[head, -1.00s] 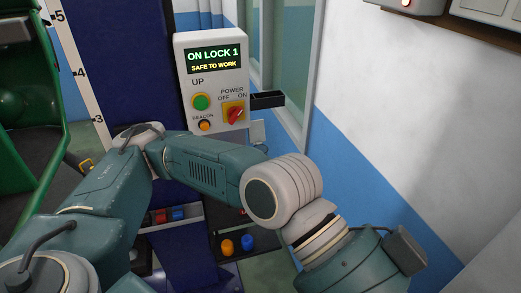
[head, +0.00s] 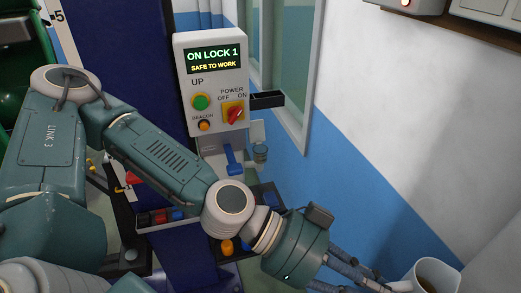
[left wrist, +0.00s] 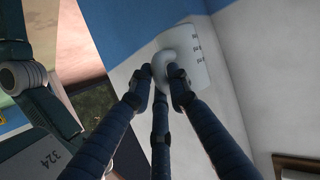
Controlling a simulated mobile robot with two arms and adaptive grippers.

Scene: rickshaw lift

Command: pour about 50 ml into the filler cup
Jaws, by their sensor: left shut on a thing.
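A white jug (head: 418,284) with brownish liquid in it is at the bottom right of the head view, cut off by the frame edge. My left gripper (head: 372,278) reaches it from the left. In the left wrist view the fingers of my left gripper (left wrist: 166,80) are shut on the handle of the jug (left wrist: 196,62), whose side carries dark markings. A small grey cup (head: 260,153), apparently the filler cup, sits below the control box, beside a blue lever-like part. The jug is well apart from it, to the lower right. My right gripper is not in view.
The control box (head: 211,95) reads "ON LOCK 1, SAFE TO WORK", with a small black tray (head: 267,99) on its right side. A blue column (head: 120,60) stands behind it. Trays with coloured items lie below. The white and blue wall (head: 400,130) bounds the right.

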